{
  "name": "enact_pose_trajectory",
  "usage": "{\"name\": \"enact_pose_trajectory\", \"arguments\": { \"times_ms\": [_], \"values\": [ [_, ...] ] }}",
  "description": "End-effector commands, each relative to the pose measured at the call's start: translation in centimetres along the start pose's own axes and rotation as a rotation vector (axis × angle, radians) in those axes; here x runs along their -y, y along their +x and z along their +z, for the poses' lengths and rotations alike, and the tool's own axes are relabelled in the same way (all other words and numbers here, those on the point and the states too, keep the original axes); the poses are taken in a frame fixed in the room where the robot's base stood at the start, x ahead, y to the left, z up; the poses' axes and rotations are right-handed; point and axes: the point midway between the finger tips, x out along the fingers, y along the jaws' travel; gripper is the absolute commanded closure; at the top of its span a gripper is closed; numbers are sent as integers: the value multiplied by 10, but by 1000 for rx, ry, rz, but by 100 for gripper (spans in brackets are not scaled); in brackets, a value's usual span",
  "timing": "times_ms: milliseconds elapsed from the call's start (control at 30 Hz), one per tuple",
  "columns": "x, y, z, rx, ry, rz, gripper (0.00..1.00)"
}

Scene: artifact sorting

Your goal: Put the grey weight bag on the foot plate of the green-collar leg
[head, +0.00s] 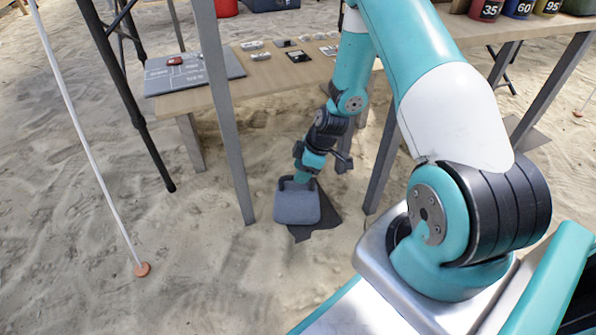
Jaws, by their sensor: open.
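The grey weight bag (297,207) sits upright on or against a dark flat foot plate (327,214) on the sand. The plate's corners show to the right of and below the bag. My gripper (301,181) is at the top of the bag, by its dark handle. Its fingers are small and partly hidden, and I cannot tell whether they touch the handle. It is open. No green collar is visible, and I cannot make out which leg the plate belongs to.
Grey table legs stand left (232,130) and right (381,160) of the bag. A low wooden bench (205,98) with a grey board (225,66) is behind. A black leg (140,115) and a white pole (88,165) stand left. Another dark plate (530,139) lies right. Front-left sand is clear.

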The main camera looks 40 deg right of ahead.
Motion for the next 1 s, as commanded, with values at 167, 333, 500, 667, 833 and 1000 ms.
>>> {"name": "enact_pose_trajectory", "arguments": {
  "times_ms": [167,333,500,667,833,1000],
  "values": [
    [0,-38,-3,0,2,0,56],
    [7,-69,-38,-9,16,-16,56],
    [55,-135,-125,-13,79,-79,56],
    [138,-204,-186,16,155,-147,56],
    [231,-266,-204,69,232,-192,56],
    [291,-303,-192,115,289,-206,56]
  ]
}}
